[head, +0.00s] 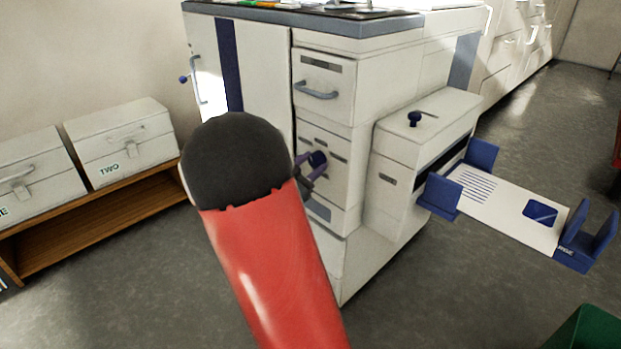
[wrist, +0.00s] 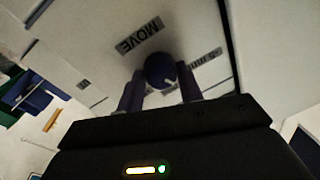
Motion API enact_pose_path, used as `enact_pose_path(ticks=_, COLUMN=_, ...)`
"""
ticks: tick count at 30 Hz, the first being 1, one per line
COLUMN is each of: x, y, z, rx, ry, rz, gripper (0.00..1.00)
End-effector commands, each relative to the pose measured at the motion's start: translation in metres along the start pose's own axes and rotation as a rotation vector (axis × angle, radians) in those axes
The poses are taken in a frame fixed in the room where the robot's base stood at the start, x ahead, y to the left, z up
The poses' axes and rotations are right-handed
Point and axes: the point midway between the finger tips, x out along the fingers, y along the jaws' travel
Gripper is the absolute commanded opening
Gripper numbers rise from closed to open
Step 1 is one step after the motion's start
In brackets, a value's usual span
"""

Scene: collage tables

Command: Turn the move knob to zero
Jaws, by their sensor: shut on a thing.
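The move knob (head: 317,158) is a dark blue round knob on the white front of the machine (head: 337,185). In the wrist view the knob (wrist: 160,70) sits below the MOVE label (wrist: 140,36), which appears upside down. A pale pointer mark shows on the knob's lower right in that view. My gripper (head: 309,168) is at the knob, partly hidden by my red and black arm. In the wrist view my gripper (wrist: 160,88) has one purple finger on each side of the knob and is shut on it.
A drawer with a grey handle (head: 316,92) is above the knob. A side unit with a small black knob (head: 414,118) and a paper tray (head: 510,205) juts out at right. White boxes, one marked TWO (head: 122,142), stand on a wooden shelf at left. The grey floor in front is open.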

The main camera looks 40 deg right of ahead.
Motion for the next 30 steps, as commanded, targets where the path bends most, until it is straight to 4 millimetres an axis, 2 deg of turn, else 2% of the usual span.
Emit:
enact_pose_path(ticks=1, x=-0.001, y=0.0016, z=0.0072, rx=0.047, ry=0.006, rz=0.0, gripper=0.13)
enact_pose_path(ticks=15, x=-0.0009, y=0.0003, z=0.0056, rx=0.38, ry=0.046, rz=0.011, gripper=0.13)
enact_pose_path(ticks=30, x=-0.0006, y=-0.0012, z=0.0022, rx=0.477, ry=0.057, rz=0.014, gripper=0.13)
